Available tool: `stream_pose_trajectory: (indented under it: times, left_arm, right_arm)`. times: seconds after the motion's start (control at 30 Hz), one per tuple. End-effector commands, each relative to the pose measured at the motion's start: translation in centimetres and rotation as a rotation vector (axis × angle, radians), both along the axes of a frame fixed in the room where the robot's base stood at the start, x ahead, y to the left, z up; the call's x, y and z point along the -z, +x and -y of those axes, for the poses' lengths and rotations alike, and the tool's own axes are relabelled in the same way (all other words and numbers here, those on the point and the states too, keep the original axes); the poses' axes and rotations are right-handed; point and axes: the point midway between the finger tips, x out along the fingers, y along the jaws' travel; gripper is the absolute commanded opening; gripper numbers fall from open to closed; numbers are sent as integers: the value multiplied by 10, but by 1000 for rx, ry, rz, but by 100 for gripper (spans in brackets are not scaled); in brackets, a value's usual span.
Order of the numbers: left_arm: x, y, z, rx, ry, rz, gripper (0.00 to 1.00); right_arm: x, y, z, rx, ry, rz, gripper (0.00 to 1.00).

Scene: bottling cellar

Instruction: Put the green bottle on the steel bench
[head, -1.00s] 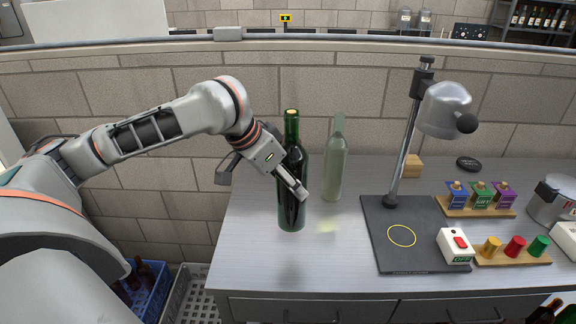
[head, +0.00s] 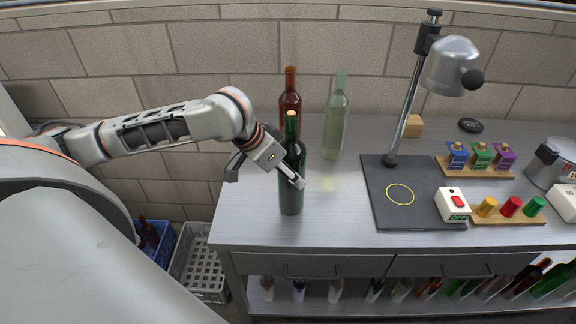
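The dark green bottle (head: 291,199) is upright at the left part of the steel bench (head: 245,212). My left gripper (head: 296,178) is shut around its body from the left, with a finger across the front; the far finger is mostly hidden. The bottle's base is at or very close to the bench top; I cannot tell whether it touches. My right gripper is not in view.
A red-brown bottle (head: 290,90) stands behind the green one, and a pale clear bottle (head: 336,120) stands to its right. A lamp stand (head: 407,110) on a dark base, a switch box (head: 453,205) and coloured pegs are further right. Crates (head: 203,272) are on the floor at left.

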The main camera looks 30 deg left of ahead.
Motion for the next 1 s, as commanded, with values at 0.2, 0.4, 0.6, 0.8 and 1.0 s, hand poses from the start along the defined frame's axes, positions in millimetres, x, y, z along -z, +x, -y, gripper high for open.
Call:
stream_pose_trajectory:
  times: [0.2,0.4,0.6,0.8,1.0]
  left_arm:
    - [-3,2,0,-1,-2,7,0]
    - [1,0,0,0,0,0,65]
    - [1,0,0,0,0,0,65]
    - [-5,-1,-1,-1,0,2,65]
    - [-32,-17,-9,0,4,4,65]
  right_arm:
    - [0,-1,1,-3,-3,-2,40]
    - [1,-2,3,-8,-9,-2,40]
    - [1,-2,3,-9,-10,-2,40]
    - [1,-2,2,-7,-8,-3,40]
    - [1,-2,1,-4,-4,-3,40]
